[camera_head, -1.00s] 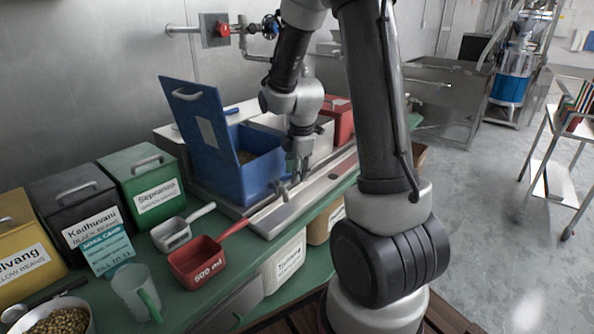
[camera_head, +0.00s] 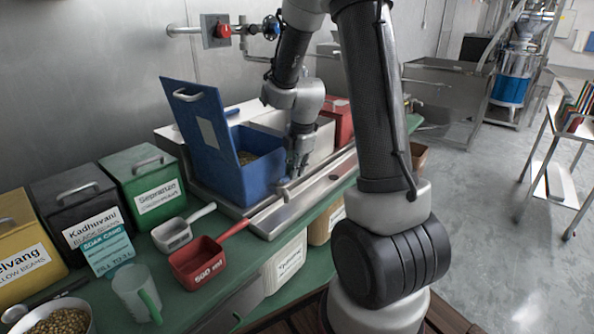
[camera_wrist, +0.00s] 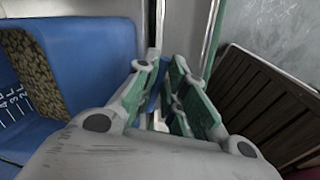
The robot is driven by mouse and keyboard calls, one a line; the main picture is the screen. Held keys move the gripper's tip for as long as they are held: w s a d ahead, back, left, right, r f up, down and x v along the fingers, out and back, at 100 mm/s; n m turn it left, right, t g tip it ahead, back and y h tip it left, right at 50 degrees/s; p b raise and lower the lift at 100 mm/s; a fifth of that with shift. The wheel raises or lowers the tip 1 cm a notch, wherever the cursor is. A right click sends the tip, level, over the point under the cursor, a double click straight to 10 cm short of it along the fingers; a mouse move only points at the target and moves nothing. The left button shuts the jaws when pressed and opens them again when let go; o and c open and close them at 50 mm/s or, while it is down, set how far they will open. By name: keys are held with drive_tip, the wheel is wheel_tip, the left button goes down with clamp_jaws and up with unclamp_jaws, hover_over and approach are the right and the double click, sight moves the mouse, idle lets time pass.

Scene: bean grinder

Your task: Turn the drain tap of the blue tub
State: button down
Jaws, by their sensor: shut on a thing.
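The blue tub (camera_head: 250,178) stands on the metal draining surface with its lid (camera_head: 197,125) raised. Beans show inside it, and in the wrist view the tub (camera_wrist: 92,62) is at the left with scale marks on its inner wall. The drain tap (camera_head: 284,192) sticks out low at the tub's front right corner. My gripper (camera_head: 297,170) is at this corner, pointing down, right by the tap. In the wrist view my gripper's (camera_wrist: 160,88) green-padded fingers are close together around a small blue piece, which looks like the tap's handle. The fingers hide most of it.
A red scoop (camera_head: 205,262) and a white scoop (camera_head: 178,232) lie on the green bench left of the tub. A green bin (camera_head: 143,180) stands behind them. A red bin (camera_head: 340,118) and a pale bin stand beyond my gripper. The metal ledge in front is clear.

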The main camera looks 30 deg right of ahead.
drive_tip(key=shift+w+n+y, duration=0.3)
drive_tip(key=shift+w+n, duration=0.4)
drive_tip(key=shift+n, duration=0.7)
drive_tip(key=shift+a, duration=0.1)
drive_tip(key=c, duration=1.5)
unclamp_jaws()
drive_tip(key=v, duration=1.2)
drive_tip(key=shift+w, duration=0.1)
